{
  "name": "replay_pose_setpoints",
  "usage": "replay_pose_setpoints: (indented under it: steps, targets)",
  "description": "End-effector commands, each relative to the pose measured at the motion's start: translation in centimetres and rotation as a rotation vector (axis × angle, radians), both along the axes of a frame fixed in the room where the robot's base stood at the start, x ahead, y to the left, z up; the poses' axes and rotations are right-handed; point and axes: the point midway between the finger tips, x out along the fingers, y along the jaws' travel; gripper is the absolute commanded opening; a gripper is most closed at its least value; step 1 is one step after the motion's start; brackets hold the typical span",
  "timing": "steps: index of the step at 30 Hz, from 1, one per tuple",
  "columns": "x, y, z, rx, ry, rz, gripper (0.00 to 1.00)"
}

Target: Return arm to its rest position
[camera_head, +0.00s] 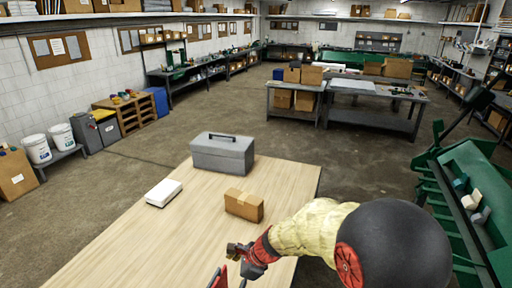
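My arm reaches in from the lower right over the wooden table (110,250). My gripper (240,259), dark and red, is at the bottom of the picture, low in front of the table's near part. Its fingers are small and partly cut off by the bottom edge, so whether it is open or shut is unclear. A red piece shows beside it at the bottom edge; I cannot tell what it belongs to. The cardboard box (243,205) stands on the table beyond my gripper, apart from it.
A grey toolbox (223,153) and a white flat box (163,192) are on the table. A green machine (455,195) stands close at the right of my arm. A grey workbench (350,88) with boxes is farther back. Open concrete floor lies left of and behind the table.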

Motion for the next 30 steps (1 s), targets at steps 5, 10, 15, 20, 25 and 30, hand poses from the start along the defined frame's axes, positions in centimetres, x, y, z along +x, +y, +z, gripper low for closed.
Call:
replay_pose_setpoints:
  steps: [5, 10, 15, 20, 25, 30]
  targets:
    - [-5.0, -2.0, -0.5, -0.089, -0.096, 0.38, 1.0]
    - [-9.1, -5.8, -0.1, -0.174, -0.24, 0.752, 1.0]
    - [-12.6, -10.5, -0.1, -0.274, -0.377, 1.066, 1.0]
    - [-15.6, -15.4, -0.8, -0.395, -0.482, 1.305, 1.0]
    - [-18.3, -20.1, -2.0, -0.536, -0.553, 1.464, 1.0]
    - [-20.5, -23.9, -3.6, -0.678, -0.594, 1.519, 1.0]
